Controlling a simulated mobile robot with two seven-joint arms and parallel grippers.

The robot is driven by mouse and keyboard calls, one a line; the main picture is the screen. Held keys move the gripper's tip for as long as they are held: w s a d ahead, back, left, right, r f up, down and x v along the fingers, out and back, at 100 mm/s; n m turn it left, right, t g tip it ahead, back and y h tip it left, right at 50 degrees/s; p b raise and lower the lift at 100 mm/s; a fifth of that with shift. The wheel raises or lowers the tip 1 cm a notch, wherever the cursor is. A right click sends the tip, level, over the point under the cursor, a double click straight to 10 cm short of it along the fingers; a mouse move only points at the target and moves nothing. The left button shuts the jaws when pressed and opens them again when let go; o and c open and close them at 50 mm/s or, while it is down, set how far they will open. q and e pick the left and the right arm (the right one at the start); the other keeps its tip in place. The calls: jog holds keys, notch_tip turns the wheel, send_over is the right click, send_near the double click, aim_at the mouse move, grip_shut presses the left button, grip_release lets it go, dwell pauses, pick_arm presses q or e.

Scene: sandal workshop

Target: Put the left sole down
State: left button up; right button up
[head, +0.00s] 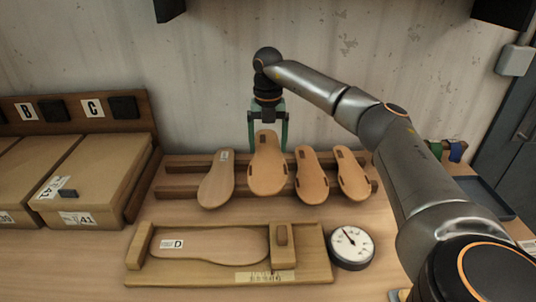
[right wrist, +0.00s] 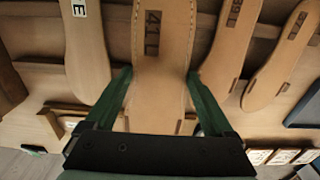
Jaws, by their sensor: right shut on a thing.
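My right gripper (head: 267,146) is shut on a tan sole (head: 267,172), with a green finger on each side of it. In the right wrist view my gripper (right wrist: 160,80) grips this sole (right wrist: 160,60), which is marked 41 and L and has stitching along its edge. The held sole is upright at the rack (head: 190,163); I cannot tell whether it touches the rails. Two narrower tan soles, one (head: 311,180) and another (head: 352,180), lean on the rack to its right. My left gripper is not in view.
A paler sole-shaped piece (head: 216,182) labelled E leans left of the held sole. In front, a wooden fixture (head: 160,278) holds a piece labelled D (head: 220,243). A dial gauge (head: 350,250) stands beside it. Cardboard boxes (head: 100,175) fill the left; a blue tray (head: 488,200) is right.

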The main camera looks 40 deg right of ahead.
aim_at(268, 141)
jog(key=w+f, duration=0.1)
jog(key=d+f, duration=0.1)
jog(key=f, duration=0.1)
jog(key=w+d+f, duration=0.1)
jog(key=shift+w+d+f, duration=0.2)
jog(key=shift+w+f, duration=0.05)
jog(key=shift+w, duration=0.1)
notch_tip(268, 141, down, 2)
jog(key=shift+f+p, duration=0.1)
jog(key=shift+p, duration=0.65)
jog(key=shift+d+f, duration=0.1)
jog(key=shift+f, duration=0.2)
jog(key=shift+f, duration=0.1)
jog(key=shift+f, duration=0.25)
jog(key=o, duration=1.2)
jog(key=shift+o, duration=0.2)
